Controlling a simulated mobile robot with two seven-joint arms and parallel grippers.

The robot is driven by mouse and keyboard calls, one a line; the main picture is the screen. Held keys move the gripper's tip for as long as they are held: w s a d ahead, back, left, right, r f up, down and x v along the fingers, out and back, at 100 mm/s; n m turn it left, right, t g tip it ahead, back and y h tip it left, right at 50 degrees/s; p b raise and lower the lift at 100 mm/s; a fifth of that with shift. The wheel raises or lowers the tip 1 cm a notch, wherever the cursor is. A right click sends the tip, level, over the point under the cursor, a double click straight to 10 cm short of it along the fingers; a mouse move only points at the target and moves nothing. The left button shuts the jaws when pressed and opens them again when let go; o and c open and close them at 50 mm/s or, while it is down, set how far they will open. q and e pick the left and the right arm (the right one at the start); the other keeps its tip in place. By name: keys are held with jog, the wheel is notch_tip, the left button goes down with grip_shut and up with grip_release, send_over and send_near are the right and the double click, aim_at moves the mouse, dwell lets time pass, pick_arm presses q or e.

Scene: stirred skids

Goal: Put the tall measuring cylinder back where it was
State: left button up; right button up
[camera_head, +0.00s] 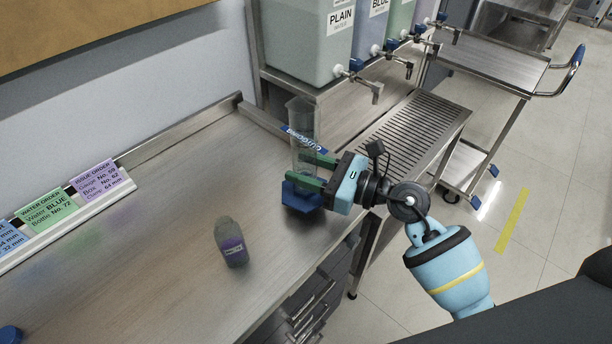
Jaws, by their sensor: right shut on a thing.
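The tall measuring cylinder (303,124) is clear and upright, with a blue base (300,196), at the right part of the steel bench. My right gripper (308,172) is shut on it, its green fingers around the lower body just above the base. I cannot tell whether the base touches the bench. A blue label strip (302,138) with white lettering shows at the cylinder, partly seen through or behind it. My left gripper does not show.
A small grey bottle (231,243) with a purple label stands on the bench (150,255). Order cards (95,180) stand in a rail at left. Large tanks (310,40) with taps stand behind a slatted drain (415,125). A trolley (490,60) is at right.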

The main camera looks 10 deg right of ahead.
jog(key=shift+w+d, duration=0.15)
jog(key=shift+w, duration=0.5)
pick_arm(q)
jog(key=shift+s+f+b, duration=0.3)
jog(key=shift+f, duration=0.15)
pick_arm(e)
jog(key=shift+f, duration=1.8)
jog(key=shift+f, duration=0.15)
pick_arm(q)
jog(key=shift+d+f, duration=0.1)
pick_arm(e)
jog(key=o, duration=1.2)
jog(key=shift+c, duration=0.2)
